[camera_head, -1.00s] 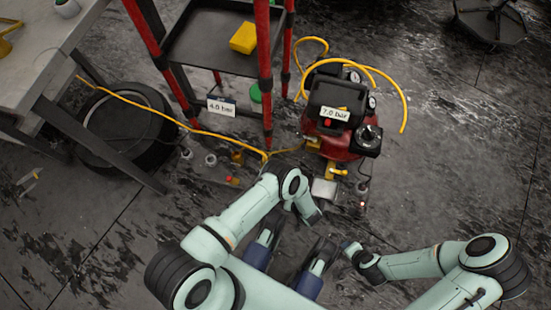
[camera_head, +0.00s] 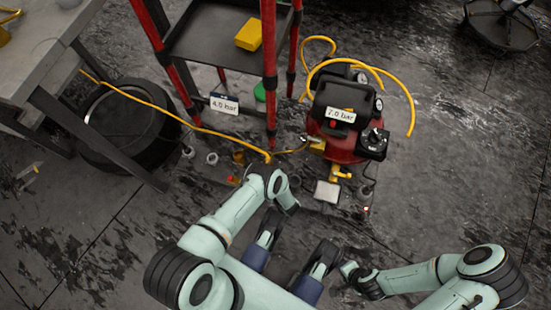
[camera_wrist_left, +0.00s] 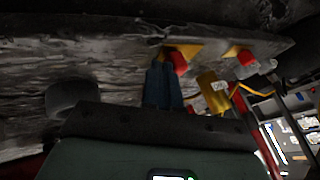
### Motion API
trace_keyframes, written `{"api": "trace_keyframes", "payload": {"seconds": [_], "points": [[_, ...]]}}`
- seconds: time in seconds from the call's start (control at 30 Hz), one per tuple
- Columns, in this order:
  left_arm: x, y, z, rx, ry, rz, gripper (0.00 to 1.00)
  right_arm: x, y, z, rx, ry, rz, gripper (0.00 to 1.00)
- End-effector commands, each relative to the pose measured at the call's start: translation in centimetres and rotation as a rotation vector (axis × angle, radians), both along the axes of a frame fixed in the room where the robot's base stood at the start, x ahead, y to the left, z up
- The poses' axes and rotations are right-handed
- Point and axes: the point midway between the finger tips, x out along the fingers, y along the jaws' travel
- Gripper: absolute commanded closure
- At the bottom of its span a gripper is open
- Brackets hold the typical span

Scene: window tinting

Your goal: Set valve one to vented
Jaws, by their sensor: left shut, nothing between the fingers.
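In the left wrist view, my left gripper (camera_wrist_left: 163,70) is shut and empty, its blue fingers together. Their tips appear close to a yellow-and-red fitting (camera_wrist_left: 179,61); I cannot tell whether they touch. A second yellow-and-red fitting (camera_wrist_left: 244,57) is further right. In the head view, a red-topped fitting (camera_head: 233,180) and a yellow fitting (camera_head: 239,158) sit on the floor unit beyond my left arm, whose fingertips are hidden. Another yellow fitting (camera_head: 341,173) is below the compressor. No label shows which is valve one. My right gripper (camera_head: 348,268) is low right, its jaws unclear.
A red compressor (camera_head: 336,143) marked 7.0 bar stands at the back, with yellow hose (camera_head: 408,110) around it. A red-legged rack (camera_head: 270,75) stands left of it, near a 4.0 bar sign (camera_head: 224,104). A tyre (camera_head: 110,135) lies under the grey table (camera_head: 45,55).

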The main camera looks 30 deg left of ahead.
Motion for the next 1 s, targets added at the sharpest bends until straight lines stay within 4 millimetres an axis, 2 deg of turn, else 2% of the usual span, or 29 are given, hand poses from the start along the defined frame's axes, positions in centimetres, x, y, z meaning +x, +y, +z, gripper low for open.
{"api": "trace_keyframes", "payload": {"seconds": [0.27, 0.53, 1.0], "points": [[0.0, 0.2, 0.0, 0.001, 0.0, 0.0, 1.0, 0.0, 0.0, 0.0, 0.0, -0.001, 0.0, 0.57], [-0.8, 3.5, 0.0, 0.002, 0.0, 0.001, 1.0, -0.1, 0.0, -0.1, 0.0, 0.001, -0.001, 0.57], [-0.9, 3.8, 0.0, 0.004, 0.001, 0.002, 1.0, -0.2, 0.0, -0.2, 0.001, 0.005, 0.0, 0.57]]}}
